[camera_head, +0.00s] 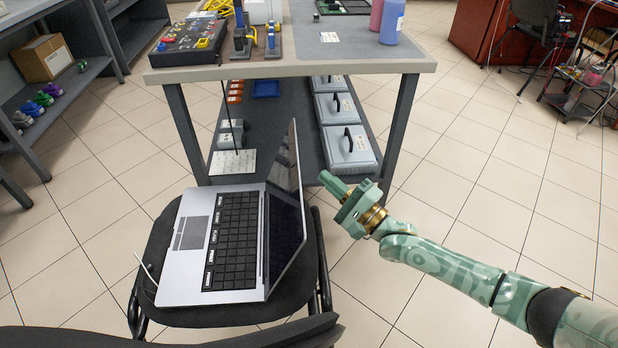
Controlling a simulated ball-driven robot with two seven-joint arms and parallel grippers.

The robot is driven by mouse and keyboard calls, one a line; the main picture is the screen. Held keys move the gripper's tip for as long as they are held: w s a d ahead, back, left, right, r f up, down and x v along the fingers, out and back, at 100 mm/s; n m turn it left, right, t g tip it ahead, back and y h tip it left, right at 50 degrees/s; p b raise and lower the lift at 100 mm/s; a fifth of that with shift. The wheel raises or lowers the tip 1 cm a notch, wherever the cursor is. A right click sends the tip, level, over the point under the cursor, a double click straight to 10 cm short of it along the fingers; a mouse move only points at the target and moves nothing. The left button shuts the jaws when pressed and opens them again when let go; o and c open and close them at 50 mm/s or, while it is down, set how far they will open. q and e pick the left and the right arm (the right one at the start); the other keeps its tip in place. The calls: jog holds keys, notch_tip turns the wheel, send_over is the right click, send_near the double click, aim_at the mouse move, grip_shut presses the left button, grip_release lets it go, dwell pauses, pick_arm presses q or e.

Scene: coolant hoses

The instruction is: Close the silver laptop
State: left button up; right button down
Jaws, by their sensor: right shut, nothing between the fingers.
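The silver laptop (183,268) stands open on the seat of a black chair (190,317). Its keyboard half lies flat with the touchpad toward the left. Its dark screen (285,217) stands up along the right side, tilted a little. My right gripper (325,178) comes in from the right and is shut and empty. It is in the air to the right of the screen, near its upper part, with a gap in the picture; I cannot tell the distance in depth. My left gripper is not in view.
A workbench (300,69) stands behind the chair, with tools and bottles on top and grey cases (347,148) on its lower shelf. Shelves (70,90) with a cardboard box (42,58) stand at the left. The tiled floor to the right is mostly clear.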

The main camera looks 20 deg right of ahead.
pick_arm(q)
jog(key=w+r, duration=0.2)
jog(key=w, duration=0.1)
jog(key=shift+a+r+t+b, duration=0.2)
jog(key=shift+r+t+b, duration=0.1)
jog(key=shift+b, duration=0.05)
pick_arm(e)
jog(key=a, duration=0.1)
jog(key=w+a+r, duration=0.1)
jog(key=a, duration=0.2)
jog(key=shift+w+r, duration=0.35)
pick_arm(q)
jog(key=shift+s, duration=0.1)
pick_arm(e)
jog(key=shift+r, duration=0.1)
